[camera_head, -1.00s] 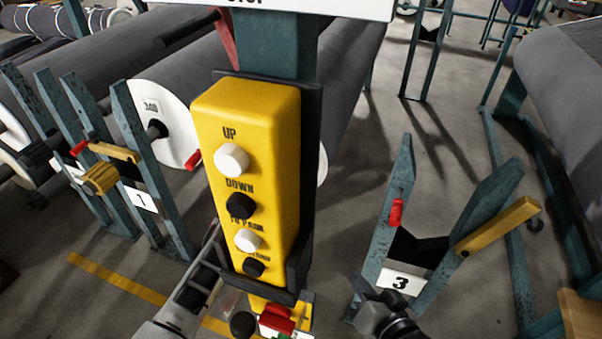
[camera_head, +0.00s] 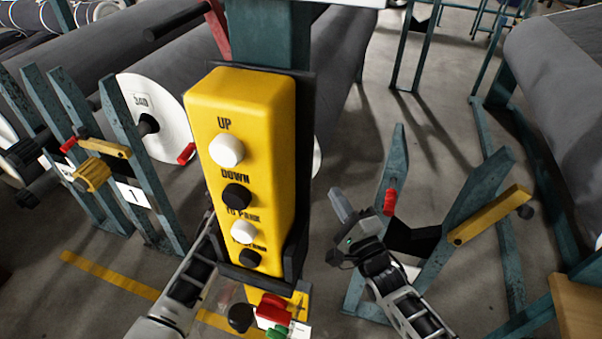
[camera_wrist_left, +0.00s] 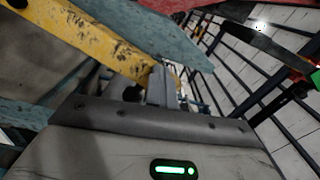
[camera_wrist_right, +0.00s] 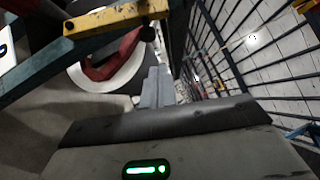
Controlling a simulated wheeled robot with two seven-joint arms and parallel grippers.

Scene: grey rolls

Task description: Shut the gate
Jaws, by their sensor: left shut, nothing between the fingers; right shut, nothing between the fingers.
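A yellow gate bar (camera_head: 492,214) is hinged on the right post of the stand labelled 3. It slants up and out to the right, away from the red-handled left post (camera_head: 391,200), so the gap between the posts is open. My right gripper (camera_head: 342,205) is shut and empty, just left of that post. In the right wrist view its fingers (camera_wrist_right: 156,88) point past a yellow bar (camera_wrist_right: 115,18). My left gripper is hidden behind the yellow button box in the head view. In the left wrist view its fingers (camera_wrist_left: 162,85) are shut beside a worn yellow bar (camera_wrist_left: 85,38).
The yellow button box (camera_head: 245,160) hangs on a column between my arms. Stand 1 (camera_head: 125,150) at the left has a yellow bar (camera_head: 105,146) between its posts. Large grey rolls (camera_head: 560,85) lie on both sides. Floor is clear beyond stand 3.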

